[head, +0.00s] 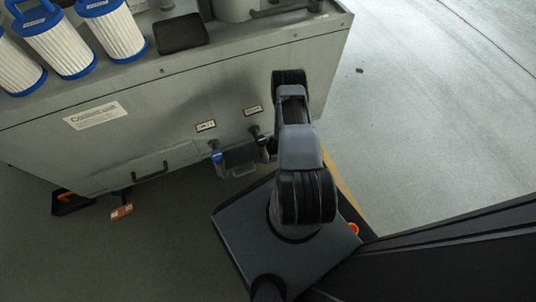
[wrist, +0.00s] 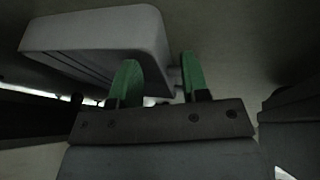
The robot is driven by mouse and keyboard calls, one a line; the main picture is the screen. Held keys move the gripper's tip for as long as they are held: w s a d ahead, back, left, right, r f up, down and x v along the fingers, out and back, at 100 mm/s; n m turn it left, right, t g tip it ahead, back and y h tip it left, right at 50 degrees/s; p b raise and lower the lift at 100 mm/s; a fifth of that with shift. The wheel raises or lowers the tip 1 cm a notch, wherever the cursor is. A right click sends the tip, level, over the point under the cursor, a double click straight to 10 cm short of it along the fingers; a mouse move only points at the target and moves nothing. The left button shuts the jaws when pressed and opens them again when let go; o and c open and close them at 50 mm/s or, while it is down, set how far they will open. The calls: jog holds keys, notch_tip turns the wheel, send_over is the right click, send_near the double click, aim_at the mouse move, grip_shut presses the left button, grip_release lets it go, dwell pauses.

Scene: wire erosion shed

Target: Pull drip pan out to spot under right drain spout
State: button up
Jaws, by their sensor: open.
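My gripper (wrist: 160,80) is open in the wrist view, with its two green fingers apart and nothing clearly held. A grey, shallow, round-cornered object (wrist: 95,35), seemingly the drip pan, lies beyond the fingers. The left finger overlaps it, and the right finger stands just past its right edge. I cannot tell whether they touch. In the head view, a pale grey edge (head: 243,171) below my wrist may be the same pan; my wrist hides most of it. The left drain spout (head: 217,157) has a blue part. The right drain spout (head: 256,132) is dark and partly covered by my arm.
The grey cabinet (head: 160,95) carries several white filters (head: 70,45) and a black tray (head: 181,34). A black and orange item (head: 70,203) and an orange-ended item (head: 121,211) are on the floor at its lower left. Floor right of the cabinet is open.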

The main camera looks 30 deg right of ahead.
aim_at(261, 158)
jog(key=shift+b+x, duration=0.55)
jog(key=shift+x, duration=1)
grip_shut()
